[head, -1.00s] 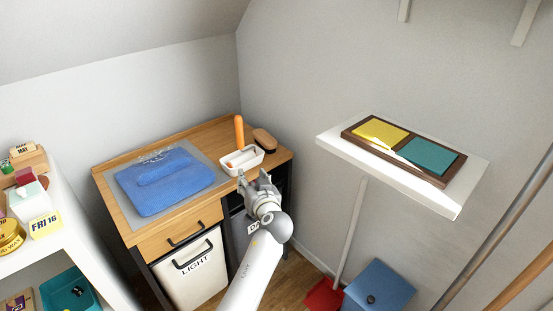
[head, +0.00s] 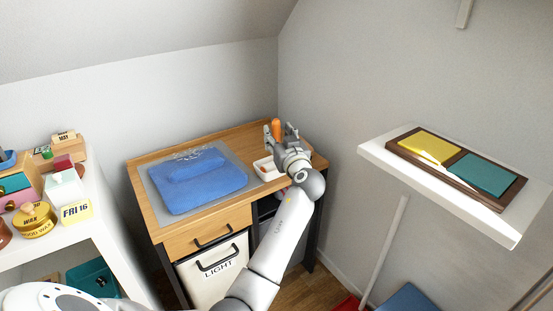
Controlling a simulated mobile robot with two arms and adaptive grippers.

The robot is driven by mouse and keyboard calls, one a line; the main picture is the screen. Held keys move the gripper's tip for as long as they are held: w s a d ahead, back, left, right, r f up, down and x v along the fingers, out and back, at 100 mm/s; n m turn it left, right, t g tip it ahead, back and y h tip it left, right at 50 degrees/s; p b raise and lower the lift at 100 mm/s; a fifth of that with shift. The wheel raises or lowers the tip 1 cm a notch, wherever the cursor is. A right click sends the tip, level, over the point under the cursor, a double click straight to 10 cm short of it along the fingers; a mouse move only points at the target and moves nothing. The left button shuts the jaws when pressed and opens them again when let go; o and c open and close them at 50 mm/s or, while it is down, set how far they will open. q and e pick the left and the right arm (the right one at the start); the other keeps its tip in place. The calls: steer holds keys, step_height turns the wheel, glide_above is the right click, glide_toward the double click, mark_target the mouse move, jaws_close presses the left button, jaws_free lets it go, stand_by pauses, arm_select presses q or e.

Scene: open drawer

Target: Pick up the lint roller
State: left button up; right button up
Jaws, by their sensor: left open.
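The lint roller (head: 276,124) shows as an upright orange handle at the back right of the wooden cabinet top; its lower part is hidden. A white tray (head: 261,168) sits just below it in the picture, partly covered by my gripper. My left gripper (head: 279,128) is open, with its fingers pointing up and away over the tray. The orange handle appears between the two fingers; I cannot tell whether they are around it or in front of it. My right gripper is not in view.
A folded blue cloth (head: 205,185) lies on a grey mat on the cabinet top (head: 170,152). A white shelf at left holds tins, boxes and a date block (head: 76,211). A white wall shelf (head: 440,205) with a yellow and teal tray juts out at right.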

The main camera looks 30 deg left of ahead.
arm_select(q)
steer(key=x, duration=0.2)
steer(key=shift+w+a, duration=0.2)
steer(key=shift+a, duration=0.1)
jaws_close()
steer(key=shift+r, duration=0.1)
